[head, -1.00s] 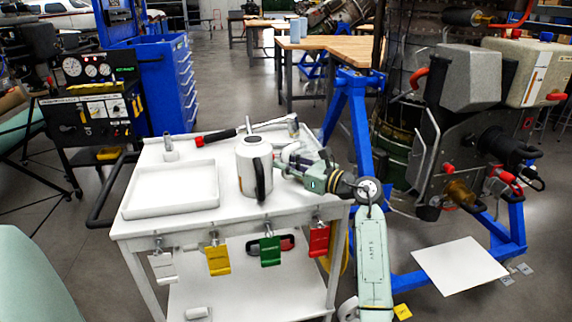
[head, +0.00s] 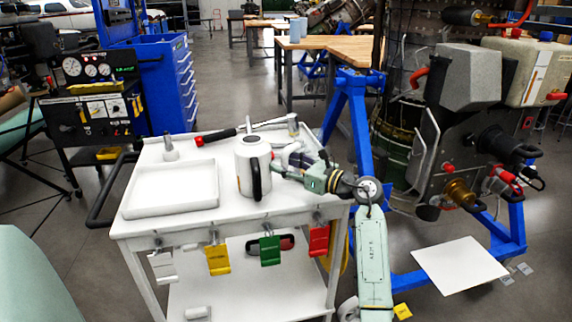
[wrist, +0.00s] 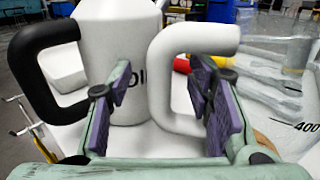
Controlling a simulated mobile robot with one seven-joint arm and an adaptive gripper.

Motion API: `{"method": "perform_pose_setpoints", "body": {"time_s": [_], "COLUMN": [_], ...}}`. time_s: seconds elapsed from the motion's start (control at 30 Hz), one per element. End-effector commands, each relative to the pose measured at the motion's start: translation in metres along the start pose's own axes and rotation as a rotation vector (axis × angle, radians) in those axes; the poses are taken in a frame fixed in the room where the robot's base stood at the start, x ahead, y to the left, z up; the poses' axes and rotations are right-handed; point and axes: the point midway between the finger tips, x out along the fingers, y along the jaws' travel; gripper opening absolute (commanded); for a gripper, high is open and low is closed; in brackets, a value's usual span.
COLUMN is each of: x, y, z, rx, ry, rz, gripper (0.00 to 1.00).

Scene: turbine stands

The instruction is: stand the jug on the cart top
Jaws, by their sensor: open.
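A clear jug (wrist: 280,85) with a "400" mark and a white bent handle (wrist: 170,85) is at the right of the wrist view, cut off by the frame. It looks roughly upright; in the head view I cannot make it out clearly. My gripper (wrist: 162,95) is open, with a purple-padded finger on either side of the white handle and gaps showing. In the head view my gripper (head: 299,160) is low over the right side of the white cart top (head: 215,150).
A white oil can (head: 250,155) with a black handle stands just left of my gripper. A white tray (head: 170,209) fills the cart's left side, with a grey fitting (head: 170,152) behind. A red-and-black-handled hammer (head: 225,134) lies along the back. Coloured tags (head: 270,250) hang in front.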

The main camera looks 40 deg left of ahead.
Motion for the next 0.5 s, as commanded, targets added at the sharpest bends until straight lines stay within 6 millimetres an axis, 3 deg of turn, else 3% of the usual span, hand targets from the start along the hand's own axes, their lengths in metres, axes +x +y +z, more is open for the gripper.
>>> {"method": "perform_pose_setpoints", "body": {"time_s": [0.5], "x": [-0.035], "y": [-0.001], "z": [-0.001], "rx": [-0.001], "ry": [-0.001], "rz": [-0.002], "gripper": [0.47]}}
